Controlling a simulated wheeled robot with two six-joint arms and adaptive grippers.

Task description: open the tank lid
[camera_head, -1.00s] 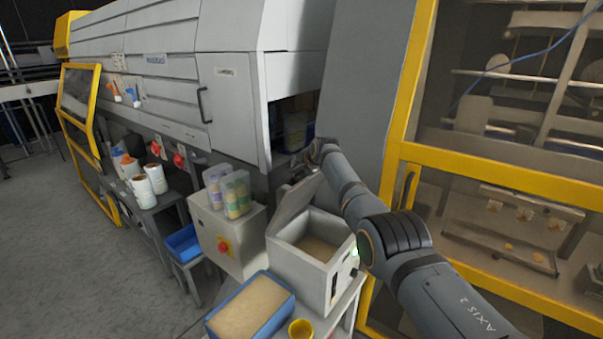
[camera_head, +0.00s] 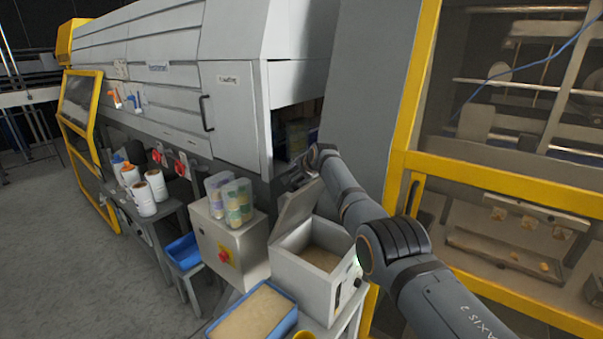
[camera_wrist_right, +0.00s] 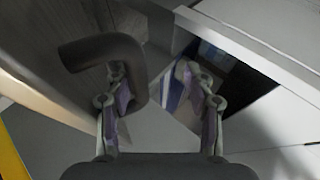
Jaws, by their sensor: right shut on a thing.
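The tank (camera_head: 312,285) is a pale grey box at the lower middle of the head view, with beige granules inside. My left gripper is not in view.
A blue tray of granules (camera_head: 285,323) sits in front of the tank. A grey control box (camera_head: 230,248) with clear tubs (camera_head: 238,203) stands left. The yellow-framed machine (camera_head: 480,175) is close on the right, and a grey cabinet (camera_head: 235,110) is behind.

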